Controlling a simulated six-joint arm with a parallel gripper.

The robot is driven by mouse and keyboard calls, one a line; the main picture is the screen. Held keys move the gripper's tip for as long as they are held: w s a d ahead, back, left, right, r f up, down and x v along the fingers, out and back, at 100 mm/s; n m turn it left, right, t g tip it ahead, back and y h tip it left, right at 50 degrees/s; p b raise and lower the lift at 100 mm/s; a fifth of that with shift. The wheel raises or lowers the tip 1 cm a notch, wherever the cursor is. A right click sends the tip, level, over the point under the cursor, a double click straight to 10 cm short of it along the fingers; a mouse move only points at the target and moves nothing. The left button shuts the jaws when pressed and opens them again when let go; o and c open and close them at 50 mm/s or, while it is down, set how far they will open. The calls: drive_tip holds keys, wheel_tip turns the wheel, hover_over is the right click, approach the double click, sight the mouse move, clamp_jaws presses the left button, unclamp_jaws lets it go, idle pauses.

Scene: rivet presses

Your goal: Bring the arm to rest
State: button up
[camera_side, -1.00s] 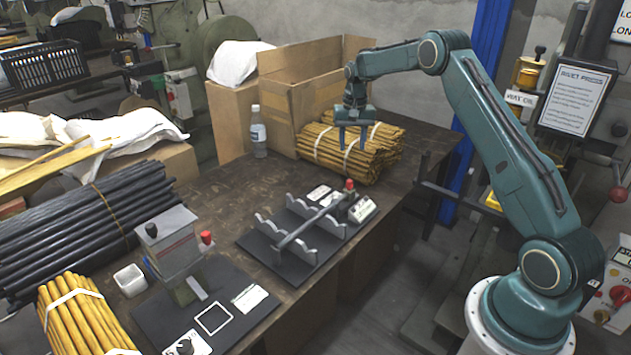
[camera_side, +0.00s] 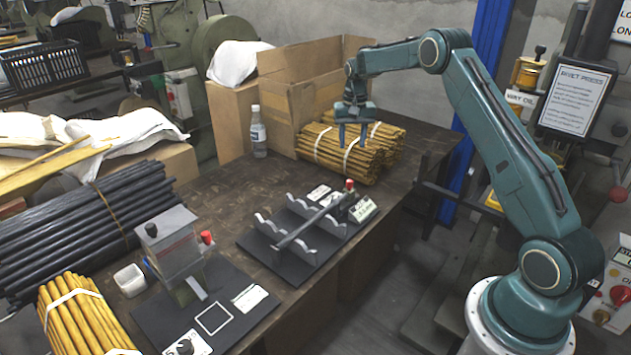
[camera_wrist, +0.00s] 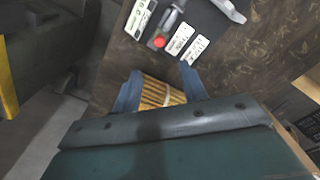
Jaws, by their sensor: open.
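My gripper (camera_side: 354,135) hangs pointing down above the tied bundle of yellow rods (camera_side: 380,150) at the back of the bench. Its jaws are open, with nothing held between them. In the wrist view the two fingers of my gripper (camera_wrist: 158,90) stand apart, and part of the yellow bundle (camera_wrist: 163,95) shows below and between them. From the side I cannot tell how much gap lies between the fingertips and the bundle.
A rack (camera_side: 330,236) with a grey rod across its notches and a red knob stands mid-bench. A small press (camera_side: 172,245) stands front left. An open cardboard box (camera_side: 280,105) and a bottle (camera_side: 258,132) are behind. Bare bench top (camera_side: 225,200) lies left of the rack.

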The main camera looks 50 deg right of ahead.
drive_tip(key=s+a+r+n+t, duration=0.1)
drive_tip(key=s+a+r+n, duration=0.1)
drive_tip(key=s+a+r, duration=0.55)
drive_tip(key=s+a+r+n+t, duration=0.2)
drive_tip(key=s+a+r, duration=0.3)
drive_tip(key=a+r, duration=0.55)
drive_tip(key=s+a+n+t, duration=0.1)
drive_tip(key=s+a, duration=0.3)
drive_tip(key=s, duration=0.7)
drive_tip(key=s+a+n+t, duration=0.1)
drive_tip(key=s+a+n, duration=0.3)
drive_tip(key=s, duration=0.8)
drive_tip(key=shift+s+a+r+t, duration=0.15)
drive_tip(key=shift+a+r+t, duration=0.15)
drive_tip(key=shift+a, duration=0.2)
